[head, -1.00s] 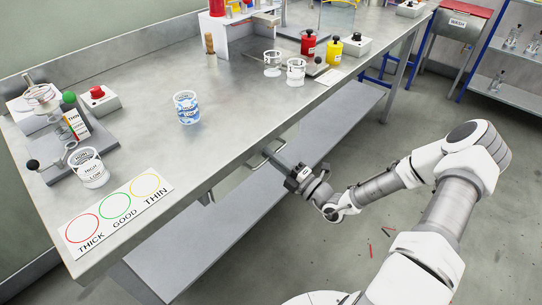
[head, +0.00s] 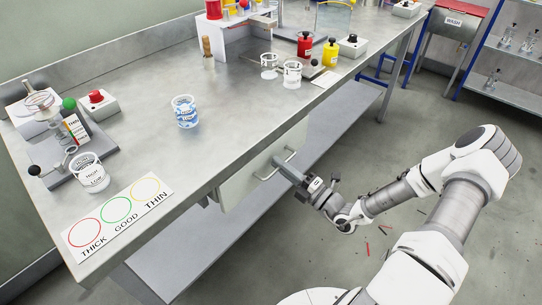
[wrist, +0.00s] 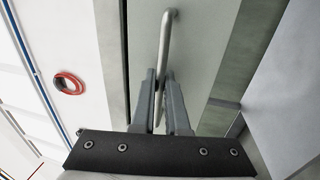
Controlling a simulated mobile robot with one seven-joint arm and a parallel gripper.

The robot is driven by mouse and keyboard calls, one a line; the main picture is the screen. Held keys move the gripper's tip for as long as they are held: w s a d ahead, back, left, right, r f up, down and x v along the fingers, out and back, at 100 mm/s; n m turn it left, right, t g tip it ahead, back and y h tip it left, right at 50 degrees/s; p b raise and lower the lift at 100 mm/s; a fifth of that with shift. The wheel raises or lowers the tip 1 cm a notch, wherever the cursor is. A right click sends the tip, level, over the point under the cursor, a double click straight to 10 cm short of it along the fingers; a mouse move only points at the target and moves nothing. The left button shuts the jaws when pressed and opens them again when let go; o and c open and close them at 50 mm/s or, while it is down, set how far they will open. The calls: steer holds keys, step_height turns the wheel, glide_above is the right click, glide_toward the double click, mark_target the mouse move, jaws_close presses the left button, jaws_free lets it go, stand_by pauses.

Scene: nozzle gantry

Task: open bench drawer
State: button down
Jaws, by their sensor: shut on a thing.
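The bench drawer shows in the head view as a pale grey front panel (head: 240,182) below the bench's front edge, standing out from under the top. Its inside is hidden. A metal bar handle (head: 272,166) is on the panel. My gripper (head: 287,170) is at the handle, reaching in from the right. In the wrist view, the handle (wrist: 167,35) runs down between the two fingers of my gripper (wrist: 161,78), which are shut on it. The drawer front (wrist: 203,50) fills the space behind them.
A lower shelf (head: 180,255) runs beneath. Small red bits (head: 367,249) lie on the open floor.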

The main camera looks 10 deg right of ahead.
steer(key=r+p+v, duration=0.2)
steer(key=v, duration=1)
steer(key=r+p+v, duration=0.2)
steer(key=v, duration=1)
steer(key=shift+s+d+r, duration=0.25)
steer(key=shift+s+r, duration=0.05)
steer(key=shift+s, duration=0.05)
steer(key=c, duration=0.9)
jaws_free()
steer(key=shift+d, duration=0.1)
steer(key=v, duration=1.7)
steer(key=shift+s+d+f, duration=0.1)
